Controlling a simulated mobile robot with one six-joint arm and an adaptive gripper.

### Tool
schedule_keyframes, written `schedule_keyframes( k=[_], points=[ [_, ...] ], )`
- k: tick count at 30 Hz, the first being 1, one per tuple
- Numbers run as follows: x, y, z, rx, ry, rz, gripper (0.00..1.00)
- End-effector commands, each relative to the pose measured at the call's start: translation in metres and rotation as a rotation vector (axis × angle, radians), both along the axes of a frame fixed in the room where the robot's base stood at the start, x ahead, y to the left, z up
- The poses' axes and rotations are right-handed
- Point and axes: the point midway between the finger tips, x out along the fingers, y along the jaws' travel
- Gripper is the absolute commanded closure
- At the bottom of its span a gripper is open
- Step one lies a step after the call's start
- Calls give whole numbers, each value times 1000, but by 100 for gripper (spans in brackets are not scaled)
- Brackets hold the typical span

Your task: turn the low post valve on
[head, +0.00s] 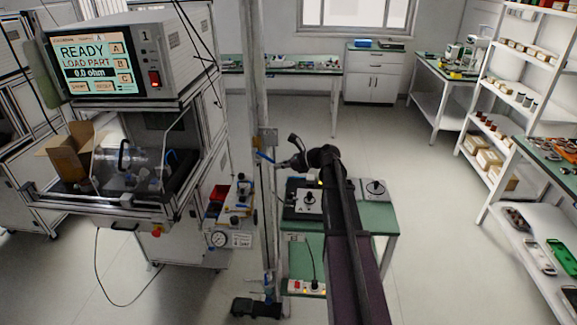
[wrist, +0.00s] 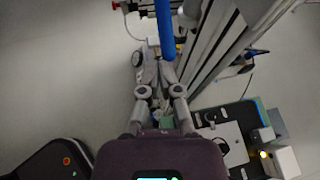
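A grey post (head: 258,70) rises from the floor. A valve's blue lever handle (head: 264,157) sticks out from it at about mid-height, pointing toward my gripper. The lever is a long blue bar in the wrist view (wrist: 165,32). Small fittings with some blue sit near the post's foot (head: 269,277), too small to read. My gripper (head: 282,163) points left at the lever's free end. In the wrist view its fingers (wrist: 164,72) come close around that end. I cannot tell whether they touch or grip it.
A green-topped bench (head: 375,212) with boxes and a dial stands right behind my arm. A tester cabinet (head: 165,60) with a lit screen stands left. Shelves (head: 500,95) line the right. The floor (head: 425,240) right of the bench is clear.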

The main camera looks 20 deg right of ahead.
Motion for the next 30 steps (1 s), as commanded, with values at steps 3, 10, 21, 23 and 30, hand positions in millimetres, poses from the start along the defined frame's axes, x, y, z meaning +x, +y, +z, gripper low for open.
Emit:
schedule_keyframes(
  k=[3,10,21,23,30],
  points=[
    [19,18,6,39,-26,6,100],
    [25,22,7,39,-26,7,100],
    [26,22,8,39,-26,7,100],
    [26,22,8,39,-26,7,100],
    [25,22,8,39,-25,7,100]
  ],
)
